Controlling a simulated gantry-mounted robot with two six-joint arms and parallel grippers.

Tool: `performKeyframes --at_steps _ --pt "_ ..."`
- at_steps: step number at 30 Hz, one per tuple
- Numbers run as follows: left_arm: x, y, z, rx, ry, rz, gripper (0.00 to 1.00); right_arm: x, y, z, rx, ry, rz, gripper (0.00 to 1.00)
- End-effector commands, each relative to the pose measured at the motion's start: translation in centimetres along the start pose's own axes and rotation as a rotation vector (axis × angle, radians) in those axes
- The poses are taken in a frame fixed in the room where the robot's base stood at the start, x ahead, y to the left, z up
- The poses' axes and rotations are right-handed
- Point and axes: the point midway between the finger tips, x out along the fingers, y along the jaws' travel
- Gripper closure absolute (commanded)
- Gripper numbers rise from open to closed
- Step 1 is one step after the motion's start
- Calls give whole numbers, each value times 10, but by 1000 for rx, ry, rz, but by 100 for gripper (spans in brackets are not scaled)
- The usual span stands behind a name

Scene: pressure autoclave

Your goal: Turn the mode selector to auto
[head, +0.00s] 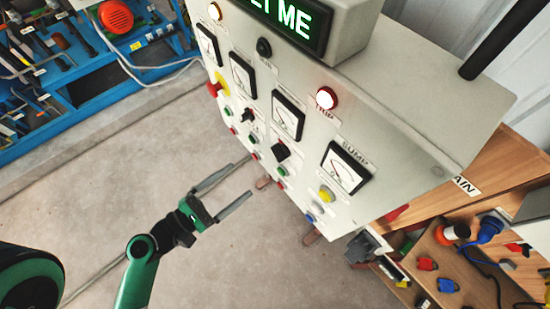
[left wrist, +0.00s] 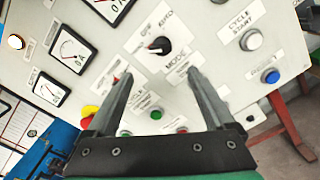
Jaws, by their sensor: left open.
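The mode selector is a black rotary knob (left wrist: 158,46) on the grey control panel. It has an OFF label, other partly legible labels around it and a MODE label beside it. I cannot tell for certain which position it points to. In the head view the knob (head: 280,150) sits below the third gauge. My left gripper (head: 250,178) is open and empty, in front of and below the panel, apart from the knob. In the left wrist view its fingers (left wrist: 158,75) spread on either side below the knob, covering part of the panel. My right gripper is not in view.
The panel carries gauges (head: 287,115), a red lamp (head: 326,98), a yellow button (head: 327,193), a blue button (left wrist: 270,76) and a yellow-red emergency stop (left wrist: 88,113). A wooden shelf with connectors (head: 427,263) stands at right, a blue tool rack (head: 90,85) at left.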

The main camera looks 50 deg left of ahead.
Motion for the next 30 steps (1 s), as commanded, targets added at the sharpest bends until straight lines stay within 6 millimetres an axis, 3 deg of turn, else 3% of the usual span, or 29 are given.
performKeyframes --at_steps 8,21,30 --pt "19 1 4 3 -6 -10 12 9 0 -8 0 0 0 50" --pt "106 1 4 4 -5 -4 12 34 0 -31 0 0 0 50" --pt "117 0 2 4 -4 -3 12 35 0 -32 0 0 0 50"
